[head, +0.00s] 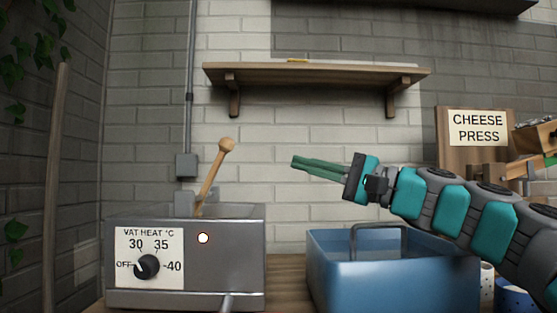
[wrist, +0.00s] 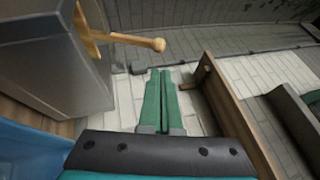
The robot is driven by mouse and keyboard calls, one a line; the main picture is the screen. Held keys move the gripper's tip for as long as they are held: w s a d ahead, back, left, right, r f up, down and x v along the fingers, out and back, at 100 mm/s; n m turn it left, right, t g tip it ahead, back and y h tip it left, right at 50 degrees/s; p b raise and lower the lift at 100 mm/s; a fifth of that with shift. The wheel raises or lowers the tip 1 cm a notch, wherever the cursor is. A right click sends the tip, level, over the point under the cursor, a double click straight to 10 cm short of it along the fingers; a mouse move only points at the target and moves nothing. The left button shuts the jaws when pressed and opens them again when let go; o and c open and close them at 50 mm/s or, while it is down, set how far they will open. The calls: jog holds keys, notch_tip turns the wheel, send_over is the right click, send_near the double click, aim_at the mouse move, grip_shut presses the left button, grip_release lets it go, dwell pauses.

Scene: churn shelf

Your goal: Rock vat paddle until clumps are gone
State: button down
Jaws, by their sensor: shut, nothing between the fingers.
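The vat (head: 237,248) is a grey metal box at the left of the counter in the head view. Its wooden paddle (head: 213,172) stands up from the top, tilted to the right, with a round knob at its end. The vat's inside and any clumps are hidden. My gripper (head: 293,162) is shut and empty, in the air to the right of the paddle and apart from it. In the wrist view the paddle (wrist: 125,40) shows to the left beyond the shut fingers of my gripper (wrist: 160,72).
A heat dial (head: 147,266) and a small white light (head: 203,238) are on the vat's front. A blue basin (head: 390,275) stands right of the vat, below my arm. A wooden shelf (head: 315,75) hangs above. The cheese press (head: 475,145) is at right. Air between paddle and gripper is clear.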

aim_at(232, 145)
jog(key=x, duration=1.3)
jog(key=shift+w+a, duration=0.1)
jog(key=shift+a, duration=0.3)
jog(key=shift+r+p, duration=0.15)
jog(key=shift+p, duration=0.2)
